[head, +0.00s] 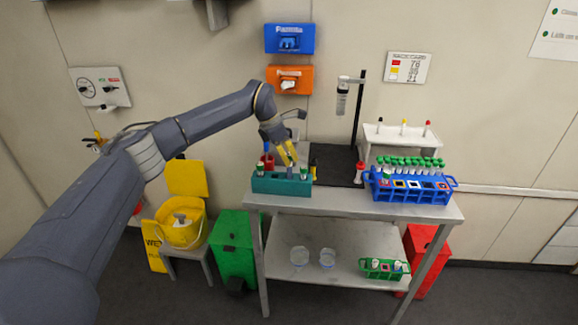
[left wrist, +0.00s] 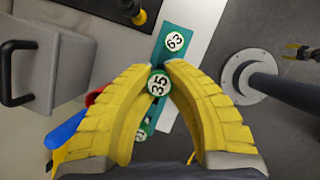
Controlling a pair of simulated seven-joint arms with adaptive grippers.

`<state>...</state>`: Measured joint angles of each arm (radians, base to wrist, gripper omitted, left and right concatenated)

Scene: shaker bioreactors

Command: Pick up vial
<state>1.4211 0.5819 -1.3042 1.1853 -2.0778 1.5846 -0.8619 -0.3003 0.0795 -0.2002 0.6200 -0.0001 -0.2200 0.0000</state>
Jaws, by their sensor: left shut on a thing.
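My left gripper (head: 288,156) has yellow fingers and is over the teal rack (head: 270,187) at the left end of the table. In the left wrist view the fingertips (left wrist: 160,78) are closed around a vial with a white round cap marked 35 (left wrist: 159,84). The vial is at the rack; I cannot tell whether it is lifted clear. A vial marked 63 (left wrist: 174,41) stands in the rack beyond it, and another capped vial (left wrist: 140,136) shows partly between the fingers.
A blue rack (head: 412,190) with several green-capped vials stands at the right of the table. A white stand (head: 400,135) and a dark clamp stand (head: 357,120) are behind. A green rack (head: 384,269) and two clear dishes (head: 299,257) are on the lower shelf.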

